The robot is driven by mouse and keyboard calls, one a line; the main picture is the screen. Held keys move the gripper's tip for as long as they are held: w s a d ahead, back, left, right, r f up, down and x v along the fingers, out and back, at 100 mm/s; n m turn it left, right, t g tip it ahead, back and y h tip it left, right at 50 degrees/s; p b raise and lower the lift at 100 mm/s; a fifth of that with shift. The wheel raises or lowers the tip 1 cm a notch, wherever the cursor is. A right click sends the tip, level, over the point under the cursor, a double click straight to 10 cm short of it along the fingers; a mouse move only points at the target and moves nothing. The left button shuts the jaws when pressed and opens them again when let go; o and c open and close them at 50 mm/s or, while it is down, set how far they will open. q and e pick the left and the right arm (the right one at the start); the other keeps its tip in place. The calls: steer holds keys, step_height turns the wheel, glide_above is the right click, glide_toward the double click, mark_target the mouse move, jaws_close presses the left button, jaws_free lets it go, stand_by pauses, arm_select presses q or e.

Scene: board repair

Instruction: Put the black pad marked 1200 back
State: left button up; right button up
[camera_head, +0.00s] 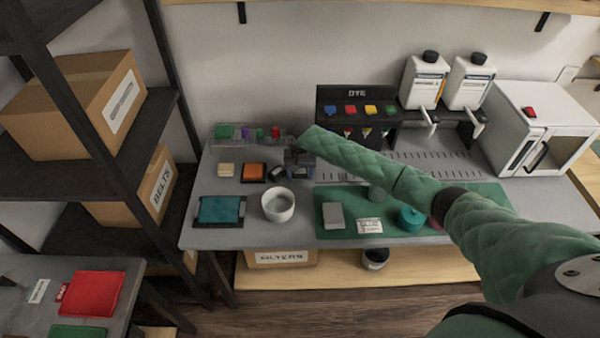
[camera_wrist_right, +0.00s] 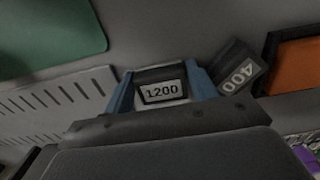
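The black pad marked 1200 (camera_wrist_right: 162,90) shows its white label in the right wrist view, between the two blue fingertips of my right gripper (camera_wrist_right: 163,88). The fingertips sit against its two sides, so the gripper looks shut on it. In the head view my right gripper (camera_head: 299,160) is over the grey workbench (camera_head: 250,237), left of the slotted strip, and mostly hides the pad. I cannot tell whether the pad touches the bench. A second dark pad marked 400 (camera_wrist_right: 238,70) lies angled just beside it; it also shows in the head view (camera_head: 278,173). My left gripper is not in view.
An orange pad on a dark tray (camera_head: 253,172) and a tan block (camera_head: 226,169) lie to the left. A clear rack with coloured pieces (camera_head: 223,132) stands behind. A white bowl (camera_head: 278,204) and a green mat (camera_head: 340,228) are in front.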

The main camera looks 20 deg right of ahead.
mark_target(300, 173)
steer(key=shift+o, duration=1.3)
steer(key=shift+r, duration=0.2)
steer(key=shift+r, duration=0.3)
arm_select(q)
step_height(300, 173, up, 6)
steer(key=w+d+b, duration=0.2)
steer(key=b, duration=0.1)
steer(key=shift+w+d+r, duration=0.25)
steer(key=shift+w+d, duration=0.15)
arm_select(e)
step_height(300, 173, up, 11)
steer(key=shift+r, duration=0.2)
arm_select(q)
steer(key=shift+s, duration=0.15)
arm_select(e)
steer(key=shift+s+f, duration=0.1)
